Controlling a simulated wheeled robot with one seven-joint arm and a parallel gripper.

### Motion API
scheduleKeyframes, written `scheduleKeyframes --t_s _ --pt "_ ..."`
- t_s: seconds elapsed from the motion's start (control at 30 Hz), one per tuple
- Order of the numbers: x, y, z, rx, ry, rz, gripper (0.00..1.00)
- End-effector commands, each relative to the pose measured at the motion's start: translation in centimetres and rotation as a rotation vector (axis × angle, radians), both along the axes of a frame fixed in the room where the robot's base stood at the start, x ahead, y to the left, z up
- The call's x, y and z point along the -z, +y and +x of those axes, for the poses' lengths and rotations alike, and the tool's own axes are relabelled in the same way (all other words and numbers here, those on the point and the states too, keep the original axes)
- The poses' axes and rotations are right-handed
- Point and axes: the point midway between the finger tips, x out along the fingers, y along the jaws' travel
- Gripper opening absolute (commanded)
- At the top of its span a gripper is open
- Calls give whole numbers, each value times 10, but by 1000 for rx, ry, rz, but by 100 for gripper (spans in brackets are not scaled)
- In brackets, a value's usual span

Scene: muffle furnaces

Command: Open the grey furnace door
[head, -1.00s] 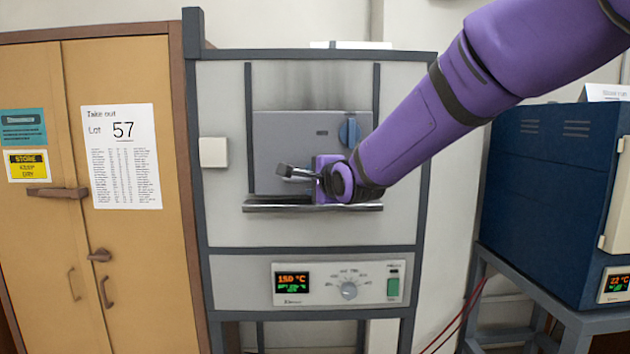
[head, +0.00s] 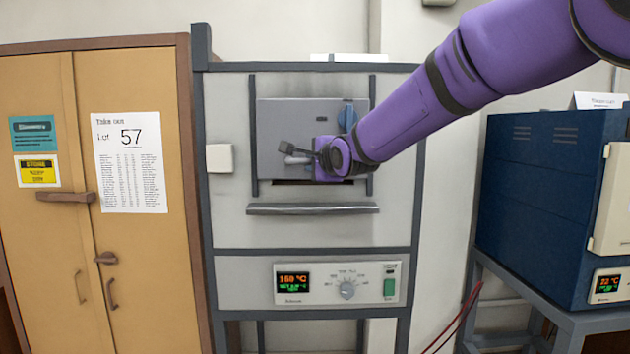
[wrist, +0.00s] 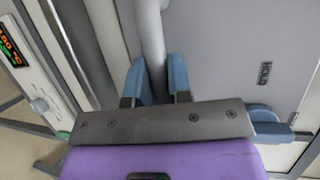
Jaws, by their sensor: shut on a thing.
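The grey furnace door (head: 283,122) is a flat panel between two dark vertical rails on the grey furnace (head: 232,92). It stands a little raised, with a narrow dark gap (head: 300,182) under its lower edge. A blue latch knob (head: 347,118) sits at its right side. My gripper (head: 308,157) is at the lower part of the door, in front of its handle. In the wrist view the blue fingers of my gripper (wrist: 157,82) are shut around the round grey handle bar (wrist: 150,35). The door face (wrist: 220,50) fills the right of that view. The furnace chamber is hidden.
A metal ledge (head: 312,209) juts out below the door, above the control panel (head: 337,285). A tan cabinet (head: 75,240) stands at left. A blue furnace (head: 545,190) on a stand is at right. My arm comes in from upper right.

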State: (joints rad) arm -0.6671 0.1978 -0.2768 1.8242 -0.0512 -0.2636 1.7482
Motion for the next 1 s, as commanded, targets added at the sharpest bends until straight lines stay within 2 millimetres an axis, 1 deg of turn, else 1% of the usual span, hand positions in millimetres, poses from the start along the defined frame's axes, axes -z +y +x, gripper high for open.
scheduleKeyframes --t_s 0.03,0.1,0.4,0.53,0.7,1.0 --pt "-11 -2 4 3 -5 3 0" --pt "-23 -2 6 2 -5 4 0" --pt "-76 0 7 0 -5 3 0" --pt "-97 0 7 -1 -3 3 0" --pt "-111 1 6 -2 -3 2 0" --pt "-114 0 7 -1 0 0 0"
